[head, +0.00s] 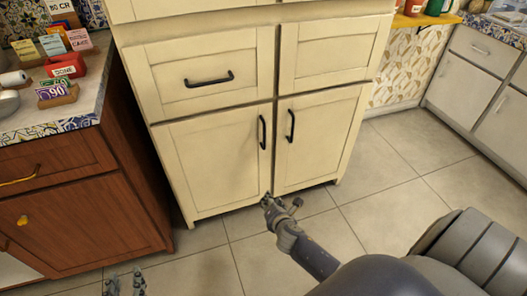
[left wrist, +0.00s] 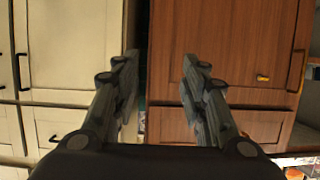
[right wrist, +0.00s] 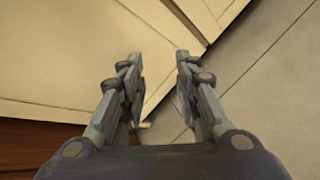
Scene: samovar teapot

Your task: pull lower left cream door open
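The lower left cream door (head: 210,160) looks shut, flush with the cabinet front. Its dark vertical handle (head: 262,132) is near its right edge. The door (left wrist: 80,50) and its handle (left wrist: 22,70) also show, upside down, in the left wrist view. My left gripper (head: 125,283) is open and empty, low at the bottom left of the head view, away from the door. My right gripper (head: 280,208) is below the handle, near the door's bottom right corner in the picture. In the right wrist view its fingers (right wrist: 155,75) are apart with nothing between them.
The lower right cream door (head: 318,138) and the drawer above the left door (head: 210,75) are shut. A brown wooden cabinet (head: 70,200) stands close on the left, with a cluttered counter. Grey tiled floor (head: 400,180) is open in front and to the right.

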